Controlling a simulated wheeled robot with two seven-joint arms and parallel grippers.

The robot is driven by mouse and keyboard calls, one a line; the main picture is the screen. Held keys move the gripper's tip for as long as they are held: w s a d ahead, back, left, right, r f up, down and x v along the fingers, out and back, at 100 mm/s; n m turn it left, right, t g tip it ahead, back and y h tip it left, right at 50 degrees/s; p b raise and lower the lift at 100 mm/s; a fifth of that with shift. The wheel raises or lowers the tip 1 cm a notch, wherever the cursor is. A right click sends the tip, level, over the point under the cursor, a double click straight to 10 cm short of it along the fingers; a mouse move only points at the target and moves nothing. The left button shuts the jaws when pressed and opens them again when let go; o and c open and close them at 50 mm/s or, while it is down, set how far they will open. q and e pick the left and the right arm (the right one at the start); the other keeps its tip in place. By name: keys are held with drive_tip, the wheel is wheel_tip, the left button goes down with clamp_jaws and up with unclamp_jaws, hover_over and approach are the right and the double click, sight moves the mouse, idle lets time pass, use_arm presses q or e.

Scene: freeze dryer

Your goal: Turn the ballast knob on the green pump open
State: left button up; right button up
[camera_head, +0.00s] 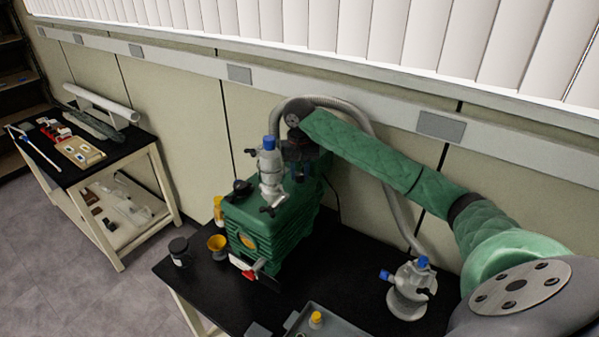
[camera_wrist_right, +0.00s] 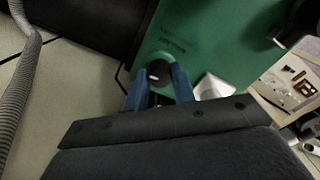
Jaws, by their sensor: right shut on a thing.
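The green pump (camera_head: 283,232) stands on the black bench, with a grey metal valve fitting (camera_head: 268,180) with a blue cap on top. In the right wrist view the pump's green face (camera_wrist_right: 215,45) fills the upper middle. A small round black knob (camera_wrist_right: 158,72) with a white mark sits between the two blue fingers of my right gripper (camera_wrist_right: 158,82), which is shut on it. In the head view my right gripper (camera_head: 300,170) is at the far side of the pump top, partly hidden behind the fitting; the knob is hidden there. My left gripper is not in view.
A grey corrugated hose (camera_head: 372,150) arches behind my right arm to a second metal fitting (camera_head: 410,290) on the bench. A grey tray (camera_head: 345,326) lies in front.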

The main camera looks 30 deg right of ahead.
sight(300, 173)
drive_tip(key=shift+r, duration=0.2)
drive_tip(key=o, duration=1)
drive_tip(key=shift+f, duration=0.1)
drive_tip(key=shift+r+b, duration=0.35)
drive_tip(key=shift+b, duration=0.1)
wheel_tip(300, 173, up, 5)
drive_tip(key=shift+f+b, duration=0.1)
drive_tip(key=shift+b, duration=0.85)
drive_tip(key=shift+r, duration=1.15)
